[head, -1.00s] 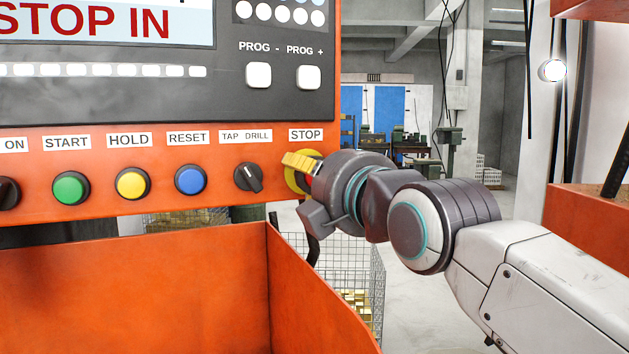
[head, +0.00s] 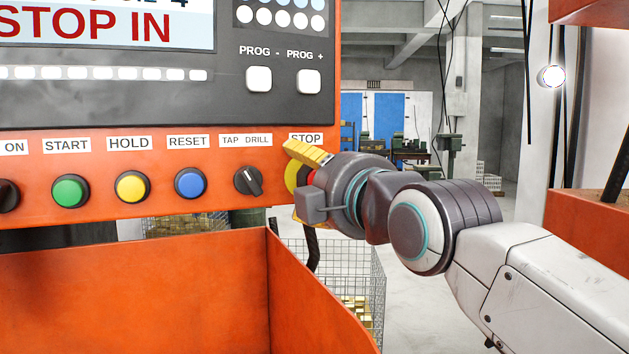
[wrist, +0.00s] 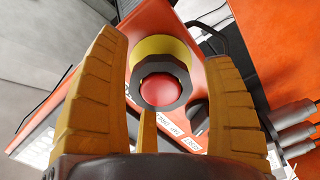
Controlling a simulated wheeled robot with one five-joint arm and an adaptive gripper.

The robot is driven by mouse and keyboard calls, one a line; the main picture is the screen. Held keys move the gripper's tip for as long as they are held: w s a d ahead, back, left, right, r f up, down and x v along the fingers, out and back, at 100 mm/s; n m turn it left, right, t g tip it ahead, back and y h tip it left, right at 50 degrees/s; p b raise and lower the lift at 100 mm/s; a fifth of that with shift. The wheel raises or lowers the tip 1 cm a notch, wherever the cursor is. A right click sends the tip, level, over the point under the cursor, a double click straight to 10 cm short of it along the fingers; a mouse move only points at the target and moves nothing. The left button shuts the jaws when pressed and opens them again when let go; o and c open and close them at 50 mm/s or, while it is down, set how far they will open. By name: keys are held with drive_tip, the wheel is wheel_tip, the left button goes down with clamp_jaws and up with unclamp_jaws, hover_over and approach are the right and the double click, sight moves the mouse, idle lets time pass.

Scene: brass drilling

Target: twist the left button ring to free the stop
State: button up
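The red stop button (wrist: 160,90) shows in the wrist view with a dark faceted ring (wrist: 168,66) around it and a yellow disc (wrist: 160,46) behind. In the head view my gripper (head: 300,176) is at the panel's right end, below the STOP label, and hides most of the button. In the wrist view my gripper (wrist: 170,66) is open, with yellow fingers left and right of the button and a third finger below it. Gaps show between the side fingers and the ring. Whether any finger touches the ring cannot be told.
The orange panel (head: 220,208) carries a selector knob (head: 248,181) and blue (head: 190,183), yellow (head: 132,186) and green (head: 70,190) buttons left of the stop. An orange bin wall (head: 130,290) stands below. A wire basket (head: 350,275) stands behind to the right.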

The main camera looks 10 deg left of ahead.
drive_tip(key=shift+o, duration=0.5)
drive_tip(key=shift+s+d+f+b, duration=0.1)
drive_tip(key=shift+s+d+b, duration=0.2)
drive_tip(key=shift+s, duration=0.2)
drive_tip(key=b+v, duration=0.2)
drive_tip(key=v, duration=0.6)
